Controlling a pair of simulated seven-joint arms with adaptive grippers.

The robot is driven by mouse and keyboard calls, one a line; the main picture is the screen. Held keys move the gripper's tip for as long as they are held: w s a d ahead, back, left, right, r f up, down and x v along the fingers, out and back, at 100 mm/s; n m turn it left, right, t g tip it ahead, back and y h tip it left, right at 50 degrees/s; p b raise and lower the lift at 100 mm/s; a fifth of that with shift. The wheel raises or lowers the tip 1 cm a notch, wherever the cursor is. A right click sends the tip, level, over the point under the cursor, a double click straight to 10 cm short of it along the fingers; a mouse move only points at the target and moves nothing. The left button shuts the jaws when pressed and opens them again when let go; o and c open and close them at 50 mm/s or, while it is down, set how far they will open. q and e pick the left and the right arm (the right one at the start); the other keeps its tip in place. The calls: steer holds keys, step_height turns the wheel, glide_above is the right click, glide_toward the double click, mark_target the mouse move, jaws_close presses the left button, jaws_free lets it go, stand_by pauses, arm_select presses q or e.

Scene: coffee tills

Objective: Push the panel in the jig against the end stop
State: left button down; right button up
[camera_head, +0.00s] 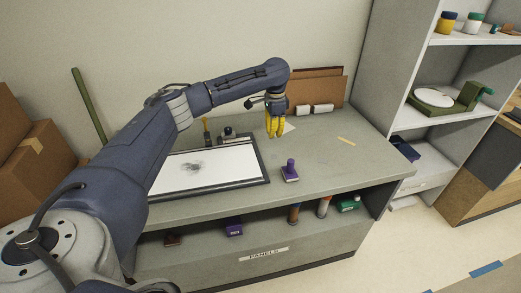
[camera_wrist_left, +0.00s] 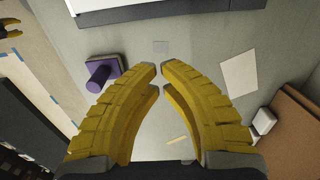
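A white panel (camera_head: 210,171) with a dark smudge lies flat in a dark frame (camera_head: 262,162) that looks like the jig, on the bench top. I cannot make out which part is the end stop. My left gripper (camera_head: 274,136), with yellow fingers, hangs over the bench to the right of the frame, apart from it. Part of the frame (camera_wrist_left: 170,14) shows at the top there. My right gripper (camera_wrist_left: 10,29) seems to show at the upper left edge of the wrist view, cut off.
A purple-handled stamp (camera_head: 290,171) stands in front of my left gripper. A brush (camera_head: 206,132) and a dark-based tool (camera_head: 228,134) stand behind the panel.

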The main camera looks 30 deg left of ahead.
mark_target(263, 159)
arm_select(q)
step_height(263, 159, down, 10)
steer(key=shift+s, duration=0.1)
steer(key=shift+s+a+r, duration=0.1)
steer(key=shift+s+a, duration=0.65)
steer(key=shift+a, duration=0.1)
steer(key=shift+s+a, duration=0.6)
steer(key=shift+s, duration=0.1)
steer(key=shift+s, duration=0.1)
